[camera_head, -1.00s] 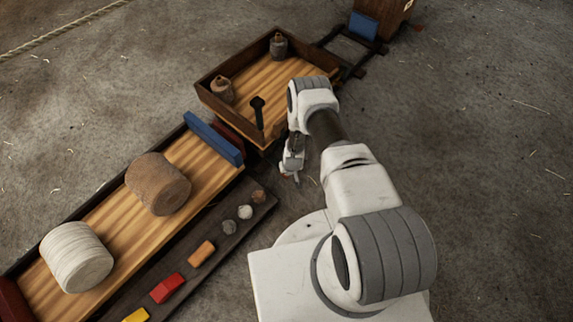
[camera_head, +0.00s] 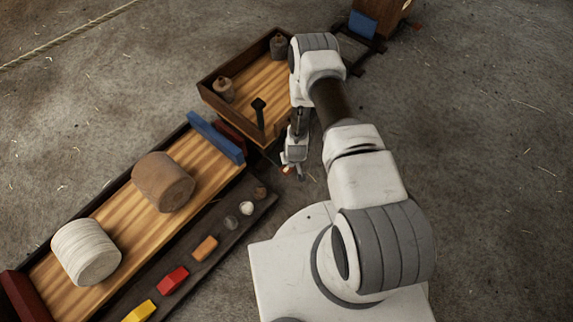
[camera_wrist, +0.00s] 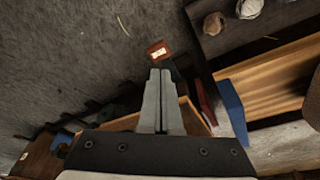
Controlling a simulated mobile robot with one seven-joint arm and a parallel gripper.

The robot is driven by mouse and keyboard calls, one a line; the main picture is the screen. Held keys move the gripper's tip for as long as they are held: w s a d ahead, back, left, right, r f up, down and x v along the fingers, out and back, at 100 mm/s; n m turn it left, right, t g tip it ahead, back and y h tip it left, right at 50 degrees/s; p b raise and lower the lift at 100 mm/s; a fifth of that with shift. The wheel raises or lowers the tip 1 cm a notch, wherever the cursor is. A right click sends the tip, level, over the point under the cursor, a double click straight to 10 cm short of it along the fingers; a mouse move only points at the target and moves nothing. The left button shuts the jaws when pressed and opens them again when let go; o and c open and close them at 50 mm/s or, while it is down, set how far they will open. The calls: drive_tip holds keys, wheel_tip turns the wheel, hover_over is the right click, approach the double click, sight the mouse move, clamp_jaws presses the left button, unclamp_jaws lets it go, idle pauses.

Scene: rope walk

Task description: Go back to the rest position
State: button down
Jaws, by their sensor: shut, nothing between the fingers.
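My gripper (camera_head: 297,174) hangs over the bare floor, just right of the near corner of the wooden tray and beyond the end of the dark ledge. In the wrist view its two grey fingers (camera_wrist: 161,78) are pressed together with nothing between them. A small reddish-brown block with a pale patch (camera_wrist: 157,50) shows just past the fingertips. I cannot tell whether they touch it. My arm is bent, its elbow beside the tray's right side and partly hiding it.
The wooden tray (camera_head: 262,138) holds two weights (camera_head: 224,89) and a dark post (camera_head: 259,113). A long trough (camera_head: 122,222) holds a brown drum (camera_head: 163,182) and a white drum (camera_head: 86,252). A ledge (camera_head: 215,224) carries colored blocks and balls. Floor at right is clear.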

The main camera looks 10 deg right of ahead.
idle(0.6)
drive_tip(key=w+r+t, duration=0.1)
drive_tip(key=w+r, duration=0.4)
drive_tip(key=r, duration=0.9)
drive_tip(key=w+r, duration=0.5)
drive_tip(key=r, duration=0.8)
drive_tip(key=w+r+v, duration=0.1)
drive_tip(key=w+v, duration=0.2)
drive_tip(key=v, duration=1.8)
drive_tip(key=s+r+t, duration=0.1)
drive_tip(key=s+r, duration=0.8)
drive_tip(key=s, duration=0.4)
drive_tip(key=s+r+t, duration=0.1)
drive_tip(key=s+r, duration=0.8)
drive_tip(key=s, duration=0.4)
wheel_tip(320, 180, up, 19)
drive_tip(key=p, duration=1.8)
drive_tip(key=shift+f+p, duration=0.2)
drive_tip(key=shift+p, duration=0.15)
